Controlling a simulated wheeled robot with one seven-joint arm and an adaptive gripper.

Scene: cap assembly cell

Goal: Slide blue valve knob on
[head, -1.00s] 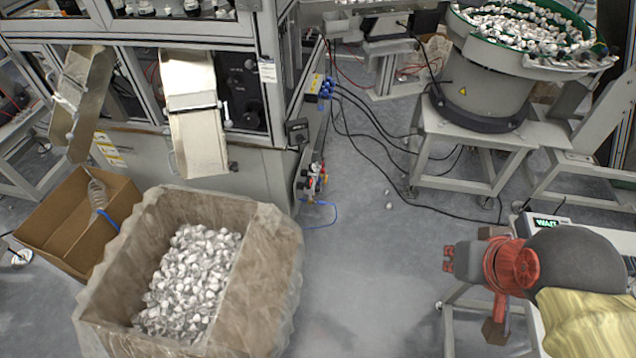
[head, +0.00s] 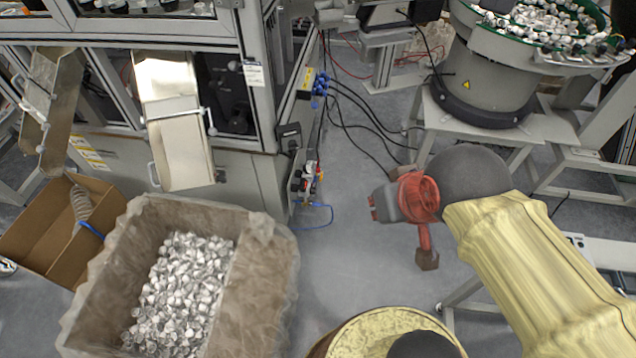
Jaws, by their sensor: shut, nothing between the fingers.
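A valve assembly (head: 307,182) with small red, white and dark parts is mounted low on the machine's right corner, and a blue hose (head: 326,215) loops out beside it. A cluster of blue fittings (head: 321,86) sits higher on the same corner, by a yellow block. The blue valve knob itself is too small to pick out for certain. My gripper (head: 372,208) is shut and empty, pointing left at about the valve's height in the picture. Floor shows between it and the valve assembly, and it touches neither.
A lined bin (head: 270,280) full of white caps stands at lower left, with a cardboard box (head: 30,225) beside it. A bowl feeder (head: 480,75) on a stand is at upper right. Black cables (head: 350,140) trail from the machine. The floor (head: 335,265) is clear between bin and arm.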

